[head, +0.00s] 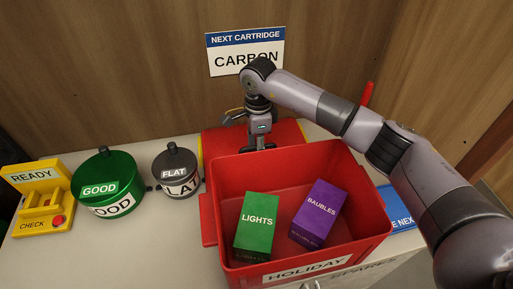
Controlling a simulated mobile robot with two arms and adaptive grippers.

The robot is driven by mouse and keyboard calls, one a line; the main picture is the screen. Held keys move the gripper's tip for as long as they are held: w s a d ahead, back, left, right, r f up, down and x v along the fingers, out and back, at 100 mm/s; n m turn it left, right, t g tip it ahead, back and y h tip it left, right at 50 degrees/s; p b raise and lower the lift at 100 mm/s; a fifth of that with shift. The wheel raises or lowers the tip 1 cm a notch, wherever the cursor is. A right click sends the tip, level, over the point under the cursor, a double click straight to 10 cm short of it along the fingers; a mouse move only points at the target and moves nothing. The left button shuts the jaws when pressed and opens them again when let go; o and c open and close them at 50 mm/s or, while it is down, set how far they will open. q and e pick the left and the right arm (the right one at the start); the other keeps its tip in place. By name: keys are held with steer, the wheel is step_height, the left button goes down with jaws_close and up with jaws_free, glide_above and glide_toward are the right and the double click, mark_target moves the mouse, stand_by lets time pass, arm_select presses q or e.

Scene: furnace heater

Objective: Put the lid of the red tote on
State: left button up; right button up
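The red tote (212,231) stands open on the worktop, its label reading HOLIDAY. Inside it are a green LIGHTS box (257,222) and a purple BAUBLES box (320,209). A red, flat-topped piece that looks like the lid (222,142) lies just behind the tote, its near part hidden by the tote's rim. My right gripper (258,147) reaches down over this red piece, behind the tote's back rim. Its fingertips are small and dark, and I cannot tell whether they grip anything. My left gripper is not in view.
A grey FLAT pot (175,168), a green GOOD pot (106,180) and a yellow READY/CHECK stand (40,197) line the left of the worktop. A CARBON sign (246,52) is on the wooden wall. A blue sign (398,207) lies right of the tote. The front left worktop is clear.

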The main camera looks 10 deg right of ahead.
steer(key=shift+f, duration=0.35)
steer(key=shift+c, duration=0.4)
jaws_close()
